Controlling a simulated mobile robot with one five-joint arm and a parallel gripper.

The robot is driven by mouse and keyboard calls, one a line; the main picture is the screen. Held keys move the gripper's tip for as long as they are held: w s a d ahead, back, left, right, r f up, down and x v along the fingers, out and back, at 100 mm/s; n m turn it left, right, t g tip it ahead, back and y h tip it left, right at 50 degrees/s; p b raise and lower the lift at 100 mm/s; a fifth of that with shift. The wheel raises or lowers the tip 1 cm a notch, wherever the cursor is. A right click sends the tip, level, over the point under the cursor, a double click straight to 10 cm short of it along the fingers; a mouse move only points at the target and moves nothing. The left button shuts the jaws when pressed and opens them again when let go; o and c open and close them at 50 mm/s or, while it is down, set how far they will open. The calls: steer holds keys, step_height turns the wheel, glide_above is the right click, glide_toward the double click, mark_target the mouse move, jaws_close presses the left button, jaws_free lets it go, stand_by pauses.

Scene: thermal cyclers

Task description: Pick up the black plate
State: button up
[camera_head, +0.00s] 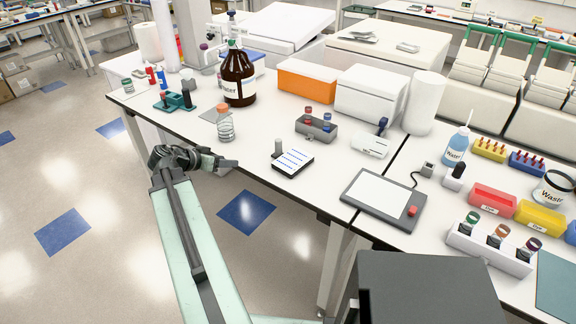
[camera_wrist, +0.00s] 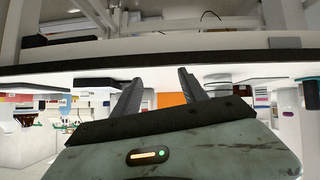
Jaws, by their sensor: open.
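The black plate (camera_head: 293,162) lies flat on the white bench near its front edge. It looks like a small dark block with a white top crossed by rows of blue marks. My gripper (camera_head: 230,164) is in front of the bench edge, left of the plate and apart from it. In the wrist view my gripper (camera_wrist: 158,80) shows two dark fingers spread apart with nothing between them. That view looks upside down and edge-on along the bench, and I cannot tell for sure which dark shape there is the plate.
A small grey cylinder (camera_head: 278,147) stands right behind the plate. The bench's front edge lies between gripper and plate.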

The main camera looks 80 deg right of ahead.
mark_target(276, 146)
steer(key=s+d+r+m+g, duration=0.1)
steer(key=s+d, duration=0.1)
steer(key=s, duration=0.2)
steer(key=s+d+r+m+g, duration=0.1)
steer(key=s+m, duration=0.1)
steer(key=s, duration=0.3)
steer(key=s+d+r+m+g, duration=0.1)
steer(key=s+d, duration=0.1)
steer(key=s, duration=0.3)
steer(key=shift+s+d+r+h, duration=0.15)
steer(key=shift+d+h, duration=0.15)
steer(key=shift+d, duration=0.05)
steer(key=shift+b+x, duration=0.75)
steer(key=shift+x, duration=0.35)
steer(key=x, duration=0.2)
steer(key=b+x, duration=0.1)
steer(key=x, duration=0.2)
steer(key=shift+s+d+r, duration=0.15)
steer(key=shift+s+d, duration=0.05)
steer(key=shift+d, duration=0.2)
steer(key=shift+a, duration=0.1)
jaws_close()
